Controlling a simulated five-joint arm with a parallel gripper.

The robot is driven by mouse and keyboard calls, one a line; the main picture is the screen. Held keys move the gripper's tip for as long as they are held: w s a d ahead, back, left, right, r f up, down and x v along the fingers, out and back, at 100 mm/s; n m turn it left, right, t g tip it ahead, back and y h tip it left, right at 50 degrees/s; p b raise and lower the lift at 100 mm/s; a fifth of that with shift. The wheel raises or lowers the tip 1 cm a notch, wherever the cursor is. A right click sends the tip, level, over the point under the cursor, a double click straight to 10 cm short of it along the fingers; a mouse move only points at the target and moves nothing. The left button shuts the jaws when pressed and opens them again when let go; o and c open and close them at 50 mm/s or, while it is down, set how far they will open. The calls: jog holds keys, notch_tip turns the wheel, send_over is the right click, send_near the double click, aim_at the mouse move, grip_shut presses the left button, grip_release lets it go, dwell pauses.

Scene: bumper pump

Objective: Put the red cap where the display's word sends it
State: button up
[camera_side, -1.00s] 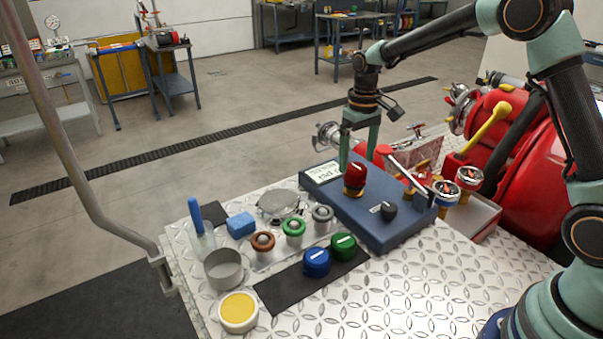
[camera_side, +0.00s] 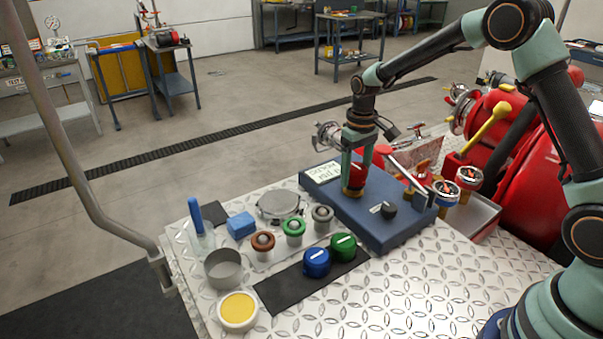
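The red cap (camera_side: 354,181) stands on the blue panel box (camera_side: 384,235), partly hidden by my gripper. My gripper (camera_side: 356,175) points down with its fingers on either side of the cap. I cannot tell whether the fingers press on it. The small display (camera_side: 325,173) at the box's left end carries dark lettering that I cannot read for sure. A blue cap (camera_side: 317,263) and a green cap (camera_side: 343,247) sit on a black mat (camera_side: 282,291) in front of the box.
Brown, green and grey ringed posts (camera_side: 294,228) stand left of the box. A grey cup (camera_side: 223,270), a yellow-filled dish (camera_side: 238,310), a blue sponge (camera_side: 241,226) and a blue-handled brush (camera_side: 198,226) are further left. A black knob (camera_side: 388,210) is on the box. The plate's front right is clear.

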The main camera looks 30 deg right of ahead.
grip_shut()
jog(key=n, duration=0.3)
jog(key=shift+n, duration=1.1)
jog(key=n, duration=0.3)
jog(key=shift+n, duration=1.1)
jog(key=shift+n, duration=2.6)
